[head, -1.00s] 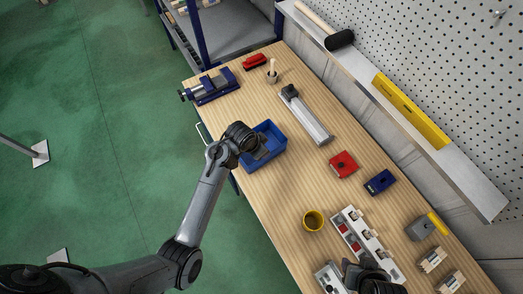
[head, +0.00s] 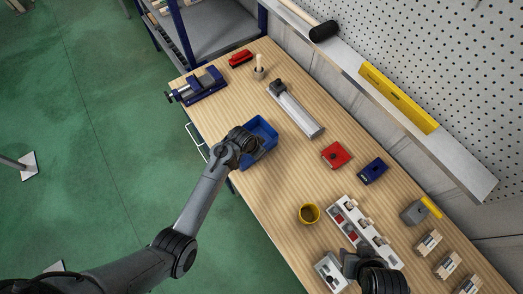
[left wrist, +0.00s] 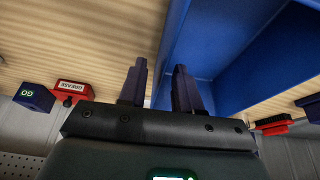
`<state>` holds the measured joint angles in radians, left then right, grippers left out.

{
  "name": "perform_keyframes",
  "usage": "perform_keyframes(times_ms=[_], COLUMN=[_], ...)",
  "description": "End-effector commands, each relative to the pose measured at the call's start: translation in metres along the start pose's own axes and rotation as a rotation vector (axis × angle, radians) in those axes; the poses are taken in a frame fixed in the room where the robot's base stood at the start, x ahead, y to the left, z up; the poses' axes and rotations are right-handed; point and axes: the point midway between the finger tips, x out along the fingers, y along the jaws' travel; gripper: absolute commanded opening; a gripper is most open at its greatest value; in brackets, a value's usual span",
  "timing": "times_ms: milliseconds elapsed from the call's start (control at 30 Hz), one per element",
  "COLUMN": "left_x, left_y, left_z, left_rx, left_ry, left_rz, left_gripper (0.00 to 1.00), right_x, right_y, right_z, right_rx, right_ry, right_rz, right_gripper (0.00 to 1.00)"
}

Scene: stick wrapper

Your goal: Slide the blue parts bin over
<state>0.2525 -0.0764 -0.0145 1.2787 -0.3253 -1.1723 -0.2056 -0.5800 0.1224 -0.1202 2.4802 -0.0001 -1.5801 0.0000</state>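The blue parts bin (head: 268,130) sits on the wooden bench near its left edge, in the head view. My left gripper (head: 252,146) reaches down at the bin's near left side and hides part of it. In the left wrist view, the two fingers of my left gripper (left wrist: 160,88) stand apart. One finger shows against the wood and the other against the blue bin (left wrist: 225,45). The bin's wall edge runs in the gap between them; I cannot tell whether they touch it. My right gripper (head: 350,264) hangs low in the head view, by the white fixture; its fingers are unclear.
A grey profile (head: 297,112) lies right of the bin, and a blue vise (head: 200,87) stands beyond it. Red (head: 336,154) and blue (head: 373,170) boxes, a yellow cup (head: 309,213) and a white fixture (head: 367,232) lie nearer. Bare wood lies between bin and cup.

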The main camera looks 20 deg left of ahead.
Motion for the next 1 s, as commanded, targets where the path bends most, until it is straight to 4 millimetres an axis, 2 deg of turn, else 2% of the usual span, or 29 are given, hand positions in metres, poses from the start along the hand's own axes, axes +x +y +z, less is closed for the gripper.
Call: perform_keyframes(times_ms=[100,300,667,900,1000], left_x=[0.015,0.027,0.030,0.030,0.030], left_y=[0.000,-0.001,0.000,0.000,0.000], left_z=[0.000,0.000,0.000,0.000,0.000], left_rx=[0.001,0.001,0.001,0.001,0.001], left_ry=[-0.001,-0.001,0.000,0.000,0.000], left_rz=[0.001,0.000,-0.001,-0.001,-0.001], left_gripper=[0.33,0.33,0.33,0.00,0.00], right_x=[0.002,0.003,0.003,0.003,0.003], right_y=[0.000,0.000,0.000,-0.001,-0.001], right_z=[0.001,0.001,0.001,0.001,0.001], right_rx=[-0.001,-0.001,0.000,0.004,0.005], right_ry=[0.000,0.000,0.000,0.000,0.000], right_rz=[0.001,0.001,0.000,-0.003,-0.004], right_gripper=[0.43,0.43,0.43,0.43,0.43])
